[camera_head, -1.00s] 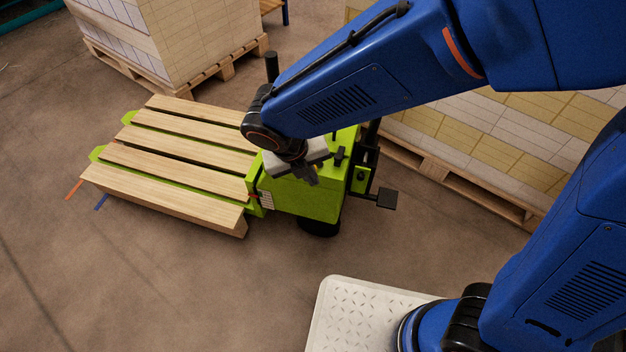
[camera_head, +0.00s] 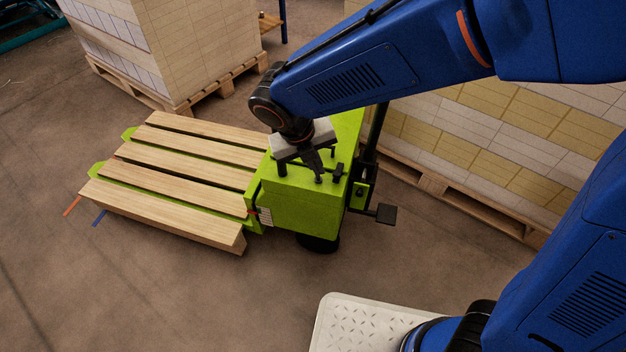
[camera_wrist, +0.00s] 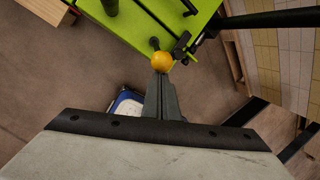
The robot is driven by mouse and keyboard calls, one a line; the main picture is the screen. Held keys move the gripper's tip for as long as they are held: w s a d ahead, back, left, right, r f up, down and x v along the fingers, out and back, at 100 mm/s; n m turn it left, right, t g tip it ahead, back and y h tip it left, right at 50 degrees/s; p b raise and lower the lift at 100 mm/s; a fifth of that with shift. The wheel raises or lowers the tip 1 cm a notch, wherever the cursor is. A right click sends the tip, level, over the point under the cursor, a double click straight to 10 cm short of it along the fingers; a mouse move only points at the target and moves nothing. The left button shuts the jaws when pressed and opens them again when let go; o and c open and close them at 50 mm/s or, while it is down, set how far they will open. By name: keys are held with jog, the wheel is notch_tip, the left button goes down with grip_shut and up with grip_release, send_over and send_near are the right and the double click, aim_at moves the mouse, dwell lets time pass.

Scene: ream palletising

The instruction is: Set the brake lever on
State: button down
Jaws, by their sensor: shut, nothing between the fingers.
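The lime-green pallet truck (camera_head: 305,208) stands in the middle of the head view, with small black fittings (camera_head: 338,172) on its top. In the wrist view, a yellow-orange ball knob (camera_wrist: 162,62) shows just beyond my fingertips, against the green body's edge (camera_wrist: 183,22). A black lever-like piece (camera_wrist: 181,45) is right beside it. I take the knob to be the brake lever's end, but its shaft is mostly hidden. My gripper (camera_head: 318,177) is shut and empty, pointing down over the truck's top. Its fingers (camera_wrist: 160,80) look very close to the knob; I cannot tell whether they touch.
A wooden slatted pallet (camera_head: 185,165) lies on the forks to the left. A loaded pallet stack (camera_head: 175,45) stands at the back left, another (camera_head: 470,125) behind on the right. A black pedal (camera_head: 386,213) sticks out right. Floor in front (camera_head: 200,300) is clear.

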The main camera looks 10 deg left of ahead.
jog(key=shift+w+r, duration=0.2)
jog(key=shift+w, duration=0.3)
jog(key=shift+w+r, duration=0.15)
jog(key=shift+w, duration=0.3)
jog(key=shift+r, duration=0.1)
jog(key=shift+r, duration=0.7)
jog(key=shift+s, duration=0.1)
